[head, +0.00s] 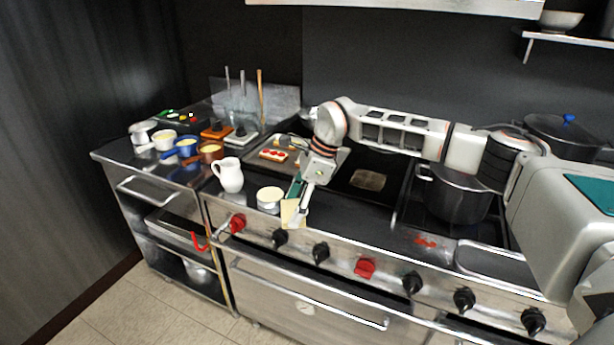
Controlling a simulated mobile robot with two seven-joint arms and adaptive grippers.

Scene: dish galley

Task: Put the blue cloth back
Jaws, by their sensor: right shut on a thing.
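My right gripper (300,204) reaches in from the right and points down over the front edge of the stove. It is shut on a small flat tan piece (291,213), which shows at its fingertips. A dark green strip (296,187) shows beside the fingers; I cannot tell whether it belongs to the held piece or the gripper. I make out no clearly blue cloth. My left gripper is not in view.
A white jug (229,175) and a cream-topped round pot (270,198) stand left of the gripper. A tray (266,163) with red-topped food lies behind. Small pans, including a blue one (183,150), crowd the left counter. A big dark pot (456,196) stands right.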

